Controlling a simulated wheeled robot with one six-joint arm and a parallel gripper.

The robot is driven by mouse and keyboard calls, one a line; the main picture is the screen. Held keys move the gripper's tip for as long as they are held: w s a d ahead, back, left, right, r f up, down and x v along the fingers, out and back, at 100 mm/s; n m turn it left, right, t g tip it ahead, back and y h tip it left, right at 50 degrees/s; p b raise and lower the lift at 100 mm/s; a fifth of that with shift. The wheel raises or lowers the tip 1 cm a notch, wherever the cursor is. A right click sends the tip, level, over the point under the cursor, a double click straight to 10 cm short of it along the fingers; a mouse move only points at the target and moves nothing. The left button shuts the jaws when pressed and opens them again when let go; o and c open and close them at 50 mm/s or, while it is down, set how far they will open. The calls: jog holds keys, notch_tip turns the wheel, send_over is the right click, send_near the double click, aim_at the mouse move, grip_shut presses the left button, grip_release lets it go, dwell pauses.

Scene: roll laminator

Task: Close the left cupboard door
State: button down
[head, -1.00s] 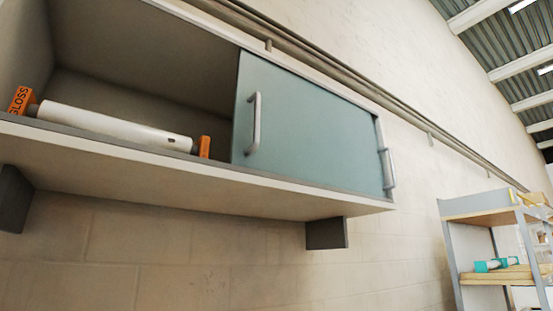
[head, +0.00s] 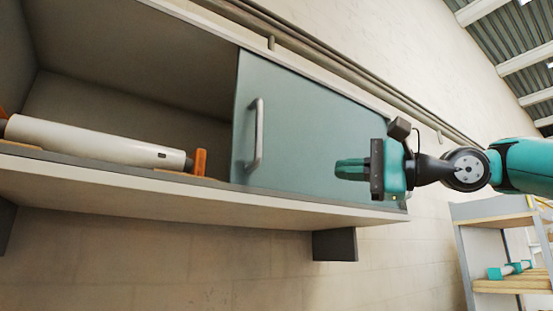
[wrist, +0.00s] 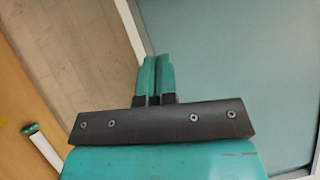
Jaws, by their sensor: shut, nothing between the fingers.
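The wall cupboard (head: 190,207) is open on its left half. A blue-grey sliding door panel (head: 300,130) covers the right half, with a vertical grey handle (head: 255,135) near its left edge. The panel also shows in the wrist view (wrist: 230,60). My gripper (head: 338,168) reaches in from the right, in front of the panel and right of that handle, pointing left. Its teal fingers (wrist: 157,62) are together and empty. I cannot tell whether they touch the panel. My gripper and arm hide the panel's right part.
A white roll (head: 95,143) lies in the open half, with an orange end piece (head: 199,162) near the door's left edge. A dark bracket (head: 334,244) sits under the cupboard. A pipe (head: 300,55) runs above. A shelf rack (head: 490,218) stands at lower right.

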aim_at(276, 161)
jog(key=shift+s+a+r+p+x, duration=0.2)
jog(key=shift+s+p+x, duration=0.45)
jog(key=shift+x, duration=1.45)
jog(key=shift+s+a+r+p+x, duration=0.2)
jog(key=shift+p+x, duration=0.8)
jog(key=shift+x, duration=1.15)
jog(key=shift+s+a+r+p+x, duration=0.15)
jog(key=shift+s+p+x, duration=0.55)
jog(key=shift+x, duration=1.4)
jog(key=shift+w+f, duration=0.1)
